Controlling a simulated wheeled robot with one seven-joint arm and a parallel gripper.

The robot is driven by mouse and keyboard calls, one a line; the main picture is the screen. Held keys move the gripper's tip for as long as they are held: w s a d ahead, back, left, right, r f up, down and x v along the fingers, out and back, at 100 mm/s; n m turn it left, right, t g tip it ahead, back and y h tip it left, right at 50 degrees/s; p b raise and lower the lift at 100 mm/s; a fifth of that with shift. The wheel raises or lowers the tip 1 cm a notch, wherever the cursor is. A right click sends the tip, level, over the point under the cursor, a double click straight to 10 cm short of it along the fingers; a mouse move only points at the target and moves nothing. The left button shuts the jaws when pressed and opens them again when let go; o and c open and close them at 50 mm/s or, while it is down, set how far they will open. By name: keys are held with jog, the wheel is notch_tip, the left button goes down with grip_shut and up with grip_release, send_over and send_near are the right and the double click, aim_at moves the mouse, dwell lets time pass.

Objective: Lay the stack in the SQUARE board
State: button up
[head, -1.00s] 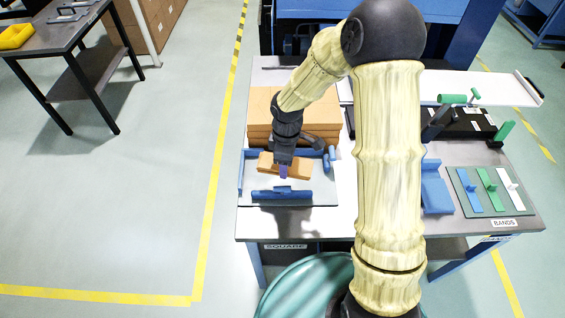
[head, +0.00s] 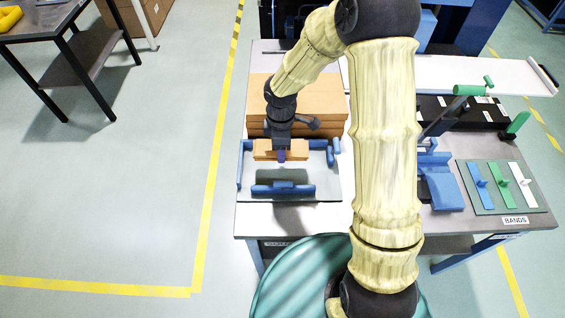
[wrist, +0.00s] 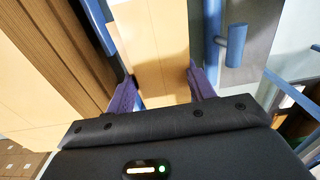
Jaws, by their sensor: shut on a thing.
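The stack (head: 264,152) is a small tan block of flat kraft pieces. My gripper (head: 281,156) is shut on it from above, and the wrist view shows the stack (wrist: 152,45) between its two purple fingers. The SQUARE board (head: 322,188) is a pale grey plate with blue bars at its left, right and front. The stack is over the back part of this board. A shadow lies on the plate in front of it, so it seems held above the plate; the exact gap cannot be told. The SQUARE label at the table's front edge is partly hidden.
Larger kraft piles (head: 300,100) stand right behind the board. A blue fixture (head: 442,185) and the BANDS plate (head: 505,205) with blue, green and white strips are on the right. My arm hides the table's middle.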

send_over(281, 167)
notch_tip(281, 167, down, 4)
jog(key=shift+d+f, duration=0.1)
jog(key=shift+s+f, duration=0.1)
jog(key=shift+f, duration=1.7)
jog(key=shift+f, duration=0.15)
jog(key=o, duration=1.1)
